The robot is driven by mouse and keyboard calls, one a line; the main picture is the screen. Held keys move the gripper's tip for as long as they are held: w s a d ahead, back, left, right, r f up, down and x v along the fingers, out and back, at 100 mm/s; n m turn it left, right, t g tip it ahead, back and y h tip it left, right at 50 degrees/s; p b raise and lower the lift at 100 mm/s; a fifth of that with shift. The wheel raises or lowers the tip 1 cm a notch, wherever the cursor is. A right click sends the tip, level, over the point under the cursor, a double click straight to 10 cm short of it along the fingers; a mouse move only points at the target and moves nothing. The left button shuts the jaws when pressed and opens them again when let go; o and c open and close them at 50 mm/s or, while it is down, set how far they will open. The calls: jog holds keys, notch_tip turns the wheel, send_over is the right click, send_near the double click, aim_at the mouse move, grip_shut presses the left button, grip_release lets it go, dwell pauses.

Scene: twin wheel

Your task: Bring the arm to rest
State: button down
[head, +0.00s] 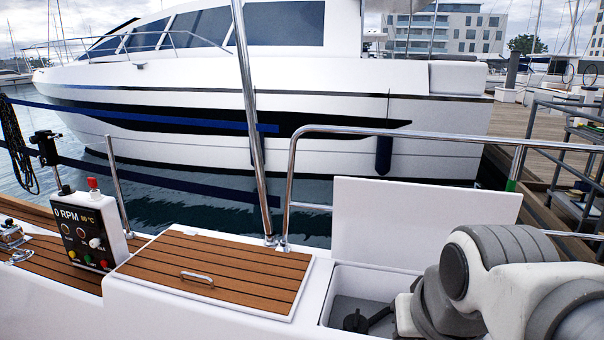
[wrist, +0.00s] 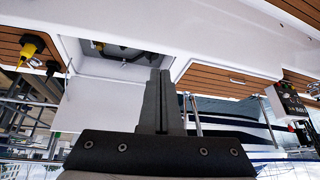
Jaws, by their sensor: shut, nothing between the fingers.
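My gripper (wrist: 161,75) shows in the wrist view, where the picture is upside down. Its two dark fingers are closed together with nothing between them. They point toward the open white locker (wrist: 85,68), and how far apart they are I cannot tell. In the head view my arm (head: 500,280) is bent at the lower right, in front of the locker's right side. My gripper cannot be made out there.
The locker's white lid (head: 420,222) stands raised. A closed teak hatch (head: 215,270) lies left of it. A control box (head: 85,232) reads 0 RPM. A steel rail (head: 400,133) runs behind the locker. A white motor yacht (head: 280,150) lies across the water.

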jog(key=s+r+p, duration=0.3)
jog(key=r+p, duration=1.5)
jog(key=p, duration=0.1)
jog(key=shift+d+n, duration=0.3)
jog(key=shift+d, duration=0.05)
